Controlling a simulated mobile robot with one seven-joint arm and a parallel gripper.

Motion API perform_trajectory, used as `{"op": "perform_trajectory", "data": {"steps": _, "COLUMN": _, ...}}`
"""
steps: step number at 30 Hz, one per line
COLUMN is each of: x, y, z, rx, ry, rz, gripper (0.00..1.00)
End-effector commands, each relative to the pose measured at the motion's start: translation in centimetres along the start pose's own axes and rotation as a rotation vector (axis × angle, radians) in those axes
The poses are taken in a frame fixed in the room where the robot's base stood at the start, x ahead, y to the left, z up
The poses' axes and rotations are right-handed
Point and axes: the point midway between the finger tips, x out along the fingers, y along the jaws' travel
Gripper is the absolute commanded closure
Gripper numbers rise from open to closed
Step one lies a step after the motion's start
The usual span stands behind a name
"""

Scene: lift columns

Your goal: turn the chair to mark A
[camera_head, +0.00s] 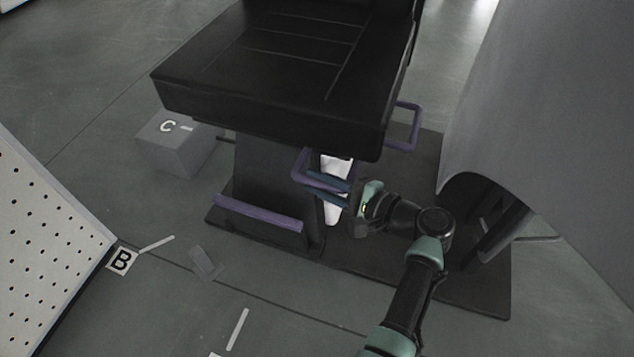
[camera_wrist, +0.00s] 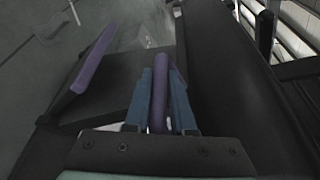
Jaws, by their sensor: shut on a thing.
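The chair has a black padded seat (camera_head: 285,65) on a dark column (camera_head: 268,180), in the middle of the head view. A purple loop handle (camera_head: 300,163) hangs under the seat's front right. My gripper (camera_head: 328,185) is at this loop. In the wrist view the blue fingers (camera_wrist: 161,95) are shut on the purple bar (camera_wrist: 160,75), one on each side. Mark B (camera_head: 122,261) lies on the floor at left, and mark C (camera_head: 168,127) is on a grey block behind the chair. I see no readable mark A; a white card (camera_head: 215,354) is cut off at the bottom edge.
A purple bar (camera_head: 258,213) is low on the column's front, and another purple loop (camera_head: 407,128) is at the seat's right. The dark base plate (camera_head: 440,275) reaches right, under a large grey curved panel (camera_head: 550,110). A white perforated panel (camera_head: 45,250) stands at left.

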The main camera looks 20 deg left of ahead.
Motion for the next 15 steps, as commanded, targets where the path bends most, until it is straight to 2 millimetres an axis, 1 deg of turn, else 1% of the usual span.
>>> {"op": "perform_trajectory", "data": {"steps": 1, "x": -0.31, "y": -0.13, "z": -0.44, "rx": -0.004, "ry": 0.016, "rz": -0.003, "gripper": 1.00}}
{"op": "perform_trajectory", "data": {"steps": 7, "x": -0.41, "y": -0.21, "z": -0.55, "rx": -0.006, "ry": 0.021, "rz": -0.005, "gripper": 1.00}}
{"op": "perform_trajectory", "data": {"steps": 8, "x": -0.43, "y": -0.22, "z": -0.58, "rx": -0.006, "ry": 0.022, "rz": -0.005, "gripper": 0.72}}
{"op": "perform_trajectory", "data": {"steps": 9, "x": -0.43, "y": -0.21, "z": -0.56, "rx": -0.005, "ry": 0.021, "rz": -0.005, "gripper": 0.65}}
{"op": "perform_trajectory", "data": {"steps": 12, "x": -0.35, "y": -0.20, "z": -0.46, "rx": -0.005, "ry": 0.018, "rz": -0.005, "gripper": 0.48}}
{"op": "perform_trajectory", "data": {"steps": 15, "x": -0.29, "y": -0.18, "z": -0.37, "rx": -0.005, "ry": 0.015, "rz": -0.004, "gripper": 0.48}}
